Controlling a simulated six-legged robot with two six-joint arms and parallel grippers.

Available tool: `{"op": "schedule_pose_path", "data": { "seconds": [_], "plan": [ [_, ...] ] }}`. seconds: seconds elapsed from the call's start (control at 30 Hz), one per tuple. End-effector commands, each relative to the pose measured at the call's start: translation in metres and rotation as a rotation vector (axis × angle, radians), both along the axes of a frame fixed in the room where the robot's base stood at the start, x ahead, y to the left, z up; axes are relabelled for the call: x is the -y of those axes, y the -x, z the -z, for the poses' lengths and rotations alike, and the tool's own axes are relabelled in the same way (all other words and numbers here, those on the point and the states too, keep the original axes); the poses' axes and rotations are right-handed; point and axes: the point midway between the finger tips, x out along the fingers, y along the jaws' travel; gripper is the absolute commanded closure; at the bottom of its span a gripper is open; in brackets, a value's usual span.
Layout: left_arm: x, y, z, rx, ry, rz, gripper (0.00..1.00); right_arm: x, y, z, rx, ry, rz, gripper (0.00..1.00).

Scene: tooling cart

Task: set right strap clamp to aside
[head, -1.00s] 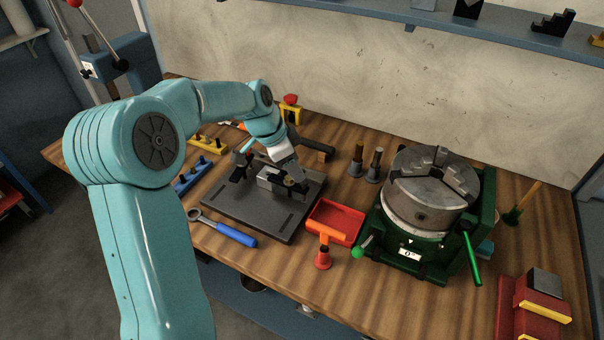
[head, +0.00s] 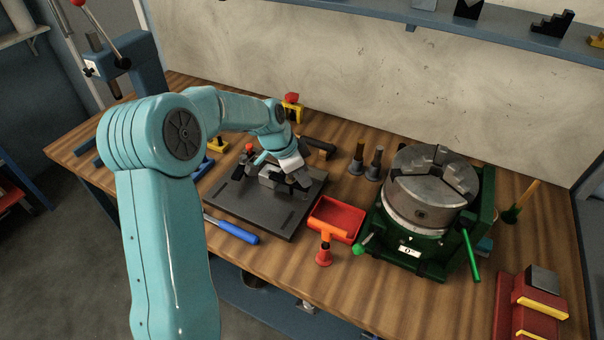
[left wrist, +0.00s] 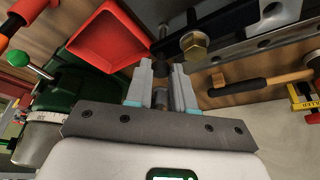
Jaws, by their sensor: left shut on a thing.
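My left gripper (head: 297,172) is low over the right side of the dark fixture plate (head: 245,204). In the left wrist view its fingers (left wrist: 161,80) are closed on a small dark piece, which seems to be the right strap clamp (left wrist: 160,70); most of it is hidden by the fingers. In the head view a dark bar (head: 304,183) shows under the gripper. A grey block (head: 267,181) lies on the plate to the left of the gripper. A brass nut on a stud (left wrist: 193,45) stands beside the fingertips. My right gripper is out of view.
A green-based chuck (head: 428,205) stands farther right. A hammer (head: 320,147) lies behind, a blue-handled wrench (head: 234,230) in front. Two dark posts (head: 374,164) stand at back right.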

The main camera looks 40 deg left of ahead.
Motion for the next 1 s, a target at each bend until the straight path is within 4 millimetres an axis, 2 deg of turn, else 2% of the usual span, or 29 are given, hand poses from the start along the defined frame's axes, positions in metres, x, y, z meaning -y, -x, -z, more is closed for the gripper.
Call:
{"op": "schedule_pose_path", "data": {
  "seconds": [0.37,0.77,1.0],
  "plan": [
    [0.001,-0.004,0.002,0.0,0.002,-0.117,1.0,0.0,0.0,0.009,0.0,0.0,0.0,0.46],
    [-0.005,-0.017,0.003,0.002,0.001,-0.466,1.0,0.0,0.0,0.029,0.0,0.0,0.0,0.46],
    [-0.01,-0.024,0.004,0.003,0.001,-0.694,1.0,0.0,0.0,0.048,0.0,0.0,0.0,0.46]
  ]
}}
